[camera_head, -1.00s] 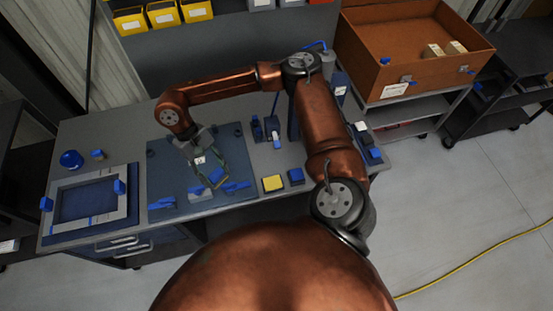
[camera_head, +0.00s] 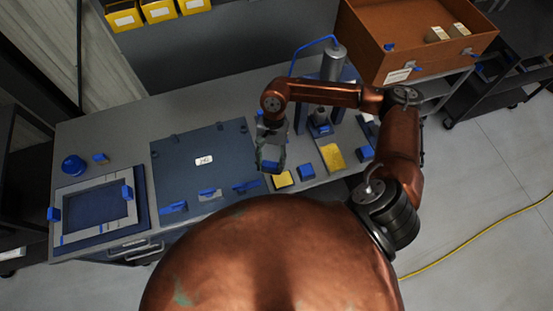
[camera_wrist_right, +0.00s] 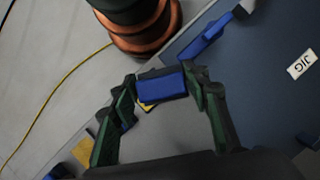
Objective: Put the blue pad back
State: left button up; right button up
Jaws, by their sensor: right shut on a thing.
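My right gripper (camera_head: 270,160) is shut on a small blue pad (camera_head: 270,167), just right of the dark jig plate (camera_head: 195,160). In the right wrist view the blue pad (camera_wrist_right: 162,86) sits between the two fingertips. A yellow pad (camera_head: 283,180) on the bench lies just below the gripper in the picture, and a corner of it shows behind the held pad in the wrist view. I cannot tell the exact height of the held pad. Another blue block (camera_head: 306,172) stands to the right of the yellow pad. My left gripper is not in view.
Blue clamps (camera_head: 173,207) line the jig plate's front edge. A framed blue panel (camera_head: 95,208) and a blue round item (camera_head: 74,165) are at the left. A grey cylinder on a stand (camera_head: 333,62) is behind, and a brown box (camera_head: 415,50) is back right.

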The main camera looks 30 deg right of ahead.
jog(key=s+d+m+t+y+p, duration=0.1)
jog(key=s+d+m+t+p, duration=0.4)
jog(key=m, duration=0.7)
jog(key=shift+g, duration=0.3)
jog(key=w+f, duration=0.3)
jog(key=w, duration=0.1)
jog(key=w+d+f, duration=0.1)
jog(key=w+f, duration=0.5)
jog(key=w, duration=0.1)
jog(key=shift+w+d+f+p, duration=0.2)
jog(key=shift+w+f+p, duration=0.15)
jog(key=shift+w+f, duration=0.35)
jog(key=shift+f, duration=0.1)
notch_tip(320, 180, down, 2)
jog(key=shift+f+p, duration=0.15)
jog(key=shift+p, duration=0.45)
jog(key=shift+f, duration=0.45)
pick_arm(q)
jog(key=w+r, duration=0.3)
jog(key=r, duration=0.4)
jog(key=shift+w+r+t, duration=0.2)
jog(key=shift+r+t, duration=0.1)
